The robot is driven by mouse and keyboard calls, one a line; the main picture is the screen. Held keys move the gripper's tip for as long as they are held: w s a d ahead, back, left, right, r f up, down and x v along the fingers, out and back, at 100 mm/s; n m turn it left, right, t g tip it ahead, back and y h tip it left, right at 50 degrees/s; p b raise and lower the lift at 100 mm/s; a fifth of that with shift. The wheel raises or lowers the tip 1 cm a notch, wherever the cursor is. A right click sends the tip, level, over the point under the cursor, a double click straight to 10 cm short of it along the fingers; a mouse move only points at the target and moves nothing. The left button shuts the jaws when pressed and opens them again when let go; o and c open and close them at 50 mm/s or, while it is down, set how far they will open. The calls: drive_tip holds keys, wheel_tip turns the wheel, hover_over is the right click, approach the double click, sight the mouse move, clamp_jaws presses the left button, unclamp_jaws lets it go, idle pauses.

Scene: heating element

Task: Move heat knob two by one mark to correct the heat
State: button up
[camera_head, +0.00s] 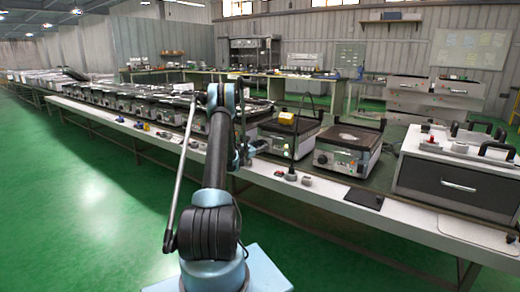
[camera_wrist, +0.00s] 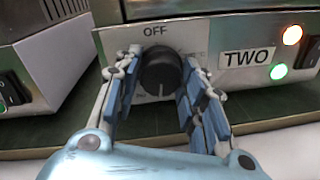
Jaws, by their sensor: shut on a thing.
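In the wrist view, the round black heat knob (camera_wrist: 161,72) sits on the pale front panel of a heating unit, under the word OFF. A label reading TWO (camera_wrist: 247,57) is to its right. My gripper (camera_wrist: 158,85) has its blue-padded fingers on both sides of the knob and is shut on it. A pale pointer line shows low on the knob's face; the marks around it are mostly hidden by the fingers. In the head view, my gripper (camera_head: 246,150) is at the front of a unit in the row, and the knob is hidden there.
Right of the label are a lit orange lamp (camera_wrist: 292,35), a green lamp (camera_wrist: 278,71) and a black switch (camera_wrist: 309,52). A neighbouring unit (camera_wrist: 40,60) stands close on the left. More heating units (camera_head: 348,145) line the long bench. The green floor at left is clear.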

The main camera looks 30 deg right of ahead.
drive_tip(key=o, duration=1.1)
drive_tip(key=shift+c, duration=0.2)
drive_tip(key=v, duration=1.2)
